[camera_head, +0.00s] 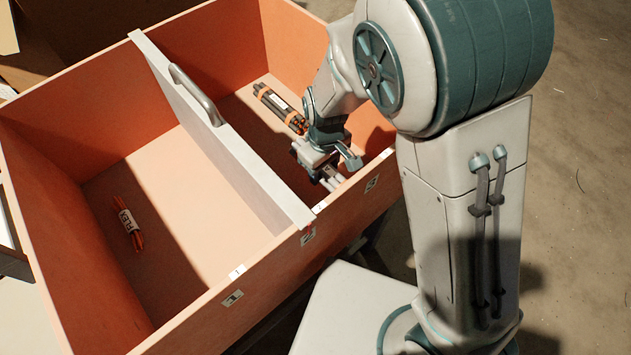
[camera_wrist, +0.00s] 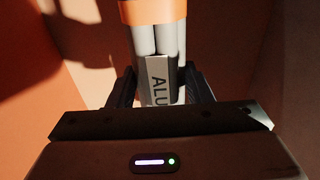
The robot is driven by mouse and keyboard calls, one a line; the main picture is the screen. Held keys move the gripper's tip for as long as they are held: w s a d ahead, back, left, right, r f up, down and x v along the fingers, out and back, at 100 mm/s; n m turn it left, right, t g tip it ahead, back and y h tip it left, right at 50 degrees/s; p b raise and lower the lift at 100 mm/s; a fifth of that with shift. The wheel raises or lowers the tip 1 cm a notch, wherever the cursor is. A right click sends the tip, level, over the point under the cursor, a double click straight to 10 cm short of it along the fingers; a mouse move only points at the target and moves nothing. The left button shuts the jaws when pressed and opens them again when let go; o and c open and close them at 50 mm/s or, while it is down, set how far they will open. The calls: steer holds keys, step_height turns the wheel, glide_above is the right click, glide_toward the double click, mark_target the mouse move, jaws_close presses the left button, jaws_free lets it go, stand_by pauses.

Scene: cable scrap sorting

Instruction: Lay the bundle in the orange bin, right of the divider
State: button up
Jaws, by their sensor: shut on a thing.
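The orange bin (camera_head: 75,276) is split by a white divider (camera_head: 172,88) with a metal handle. My gripper (camera_head: 326,178) is at the front of the compartment right of the divider, close to the front wall. It is shut on a bundle of pale grey rods (camera_head: 335,180), mostly hidden in the head view. In the wrist view the bundle (camera_wrist: 143,40) sits between the fingers, with an orange band and a label reading "ALU". I cannot tell whether it touches the bin floor.
A dark bundle with orange bands (camera_head: 280,108) lies in the right compartment, behind my gripper. An orange bundle labelled "FLEX" (camera_head: 128,223) lies left of the divider. Free floor shows in both compartments. Numbered tags are on the front wall.

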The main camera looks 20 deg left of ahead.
mark_target(323, 190)
step_height(323, 190, down, 6)
steer(key=shift+f+b, duration=0.1)
steer(key=shift+b, duration=0.8)
steer(key=o, duration=1.4)
steer(key=shift+f, duration=0.1)
step_height(323, 190, up, 12)
steer(key=p, duration=0.4)
